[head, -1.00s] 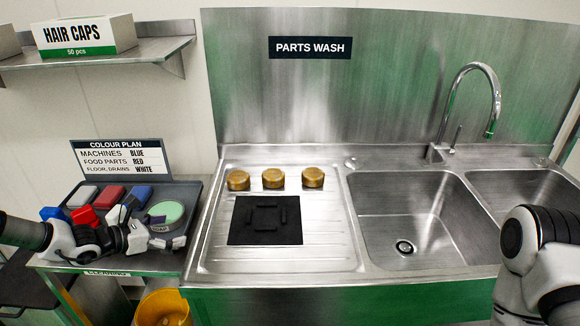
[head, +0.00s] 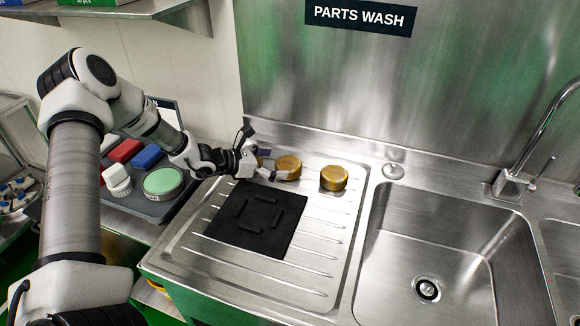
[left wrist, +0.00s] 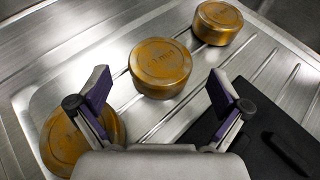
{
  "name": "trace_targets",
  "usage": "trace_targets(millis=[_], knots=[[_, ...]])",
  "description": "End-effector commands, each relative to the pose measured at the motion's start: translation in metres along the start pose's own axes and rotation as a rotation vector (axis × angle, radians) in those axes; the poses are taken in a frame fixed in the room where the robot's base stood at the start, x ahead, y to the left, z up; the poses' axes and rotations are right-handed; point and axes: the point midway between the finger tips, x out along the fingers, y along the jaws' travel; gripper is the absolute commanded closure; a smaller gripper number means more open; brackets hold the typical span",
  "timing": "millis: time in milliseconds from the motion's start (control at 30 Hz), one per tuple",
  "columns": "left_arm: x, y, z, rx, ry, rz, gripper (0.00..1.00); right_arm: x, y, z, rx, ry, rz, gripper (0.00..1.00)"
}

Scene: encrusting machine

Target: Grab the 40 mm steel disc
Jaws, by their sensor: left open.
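Three gold-brown discs stand in a row on the drainboard; none looks plain steel, and their top markings are too blurred to read surely. The middle disc (head: 288,166) lies just ahead of my left gripper (head: 271,167). In the left wrist view the middle disc (left wrist: 160,66) shows beyond the gap of my open, empty left gripper (left wrist: 160,93). The right disc (head: 334,178) stands apart, farther off in the left wrist view (left wrist: 217,22). The left disc (left wrist: 62,148) is partly hidden by my left finger. My right gripper is out of view.
A black mat (head: 255,220) lies in front of the discs on the ribbed drainboard (head: 316,270). A sink basin (head: 425,240) is at right. A grey tray (head: 150,210) with coloured blocks and a green-topped round thing (head: 163,181) is at left. A steel wall rises behind.

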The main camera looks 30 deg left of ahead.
Motion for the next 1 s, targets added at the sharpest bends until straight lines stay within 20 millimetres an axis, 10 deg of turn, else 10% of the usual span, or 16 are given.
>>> trace_targets(millis=[433, 667, 1000], knots=[[0.039, -0.001, -0.002, 0.001, 0.0, -0.001, 0.0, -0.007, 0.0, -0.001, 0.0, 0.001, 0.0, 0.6], [0.039, -0.001, -0.002, 0.001, 0.001, -0.001, 0.74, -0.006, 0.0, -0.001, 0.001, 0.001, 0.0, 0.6], [0.038, -0.001, -0.001, 0.001, 0.001, -0.001, 0.74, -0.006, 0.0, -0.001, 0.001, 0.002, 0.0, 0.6]])
